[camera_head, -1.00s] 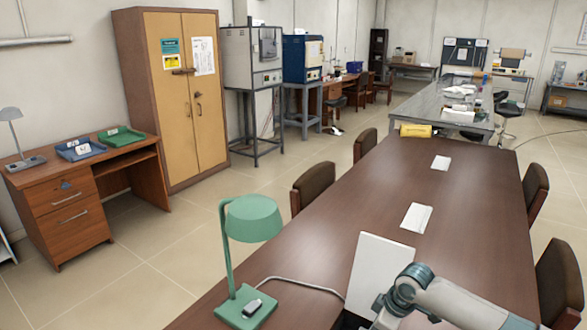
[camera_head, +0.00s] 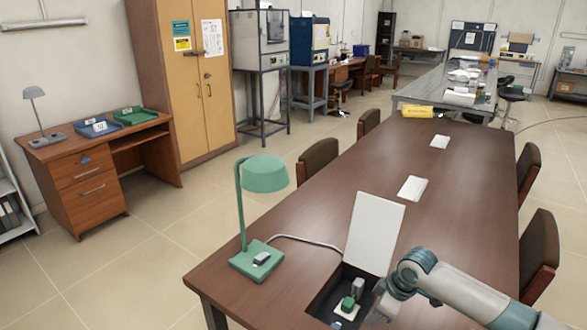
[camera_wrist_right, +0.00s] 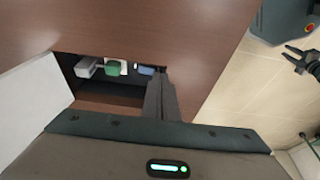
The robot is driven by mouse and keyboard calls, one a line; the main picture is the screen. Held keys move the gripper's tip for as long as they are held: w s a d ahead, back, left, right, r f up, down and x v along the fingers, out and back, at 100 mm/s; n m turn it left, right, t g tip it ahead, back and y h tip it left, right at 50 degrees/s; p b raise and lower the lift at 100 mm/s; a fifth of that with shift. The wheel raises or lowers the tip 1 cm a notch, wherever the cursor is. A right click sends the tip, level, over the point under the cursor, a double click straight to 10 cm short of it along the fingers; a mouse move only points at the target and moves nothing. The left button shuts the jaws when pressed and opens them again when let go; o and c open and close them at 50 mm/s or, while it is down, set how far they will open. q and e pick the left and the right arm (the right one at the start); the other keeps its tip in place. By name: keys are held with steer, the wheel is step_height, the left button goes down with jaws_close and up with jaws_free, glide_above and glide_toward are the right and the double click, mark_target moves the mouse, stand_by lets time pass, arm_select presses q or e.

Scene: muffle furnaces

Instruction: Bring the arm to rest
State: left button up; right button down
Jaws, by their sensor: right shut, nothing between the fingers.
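My right arm comes in from the lower right in the head view. Its gripper (camera_head: 372,305) is at the table's near end, beside the open recess, partly cut by the frame's bottom edge. In the right wrist view the right gripper's dark fingers (camera_wrist_right: 160,92) are together and empty, pointing toward the table next to the recess. A dark pronged part at the right edge of the wrist view may be my left gripper (camera_wrist_right: 300,60); its opening is unclear. The left arm does not show in the head view.
The long brown table (camera_head: 330,215) has an open recess (camera_head: 325,290) holding small grey and green items. Its white lid (camera_head: 375,232) stands raised. A green lamp (camera_head: 264,174) stands to the left. Chairs (camera_head: 540,250) line the table; the floor at left is clear.

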steer(key=shift+y, duration=0.6)
steer(key=s+a+f, duration=0.1)
steer(key=s+a, duration=0.2)
steer(key=s+a+f, duration=0.2)
steer(key=s, duration=0.1)
steer(key=s+a+f, duration=0.2)
steer(key=a, duration=0.1)
steer(key=shift+s+a+f, duration=0.1)
steer(key=shift+s+a, duration=0.25)
steer(key=shift+s, duration=0.05)
steer(key=s+f+m+t, duration=0.2)
steer(key=s+m, duration=0.2)
steer(key=s, duration=1.2)
steer(key=s+d+m+h, duration=0.45)
steer(key=s+d, duration=0.55)
steer(key=s, duration=0.3)
step_height(320, 180, down, 29)
steer(key=g+b, duration=0.2)
arm_select(q)
steer(key=f, duration=0.1)
steer(key=f+b, duration=0.1)
steer(key=f, duration=0.1)
steer(key=shift+s, duration=0.3)
arm_select(e)
steer(key=s+d+f+g, duration=0.1)
steer(key=s+d+f, duration=0.2)
steer(key=s+f, duration=1.5)
steer(key=shift+s+f, duration=0.35)
steer(key=shift+f, duration=0.05)
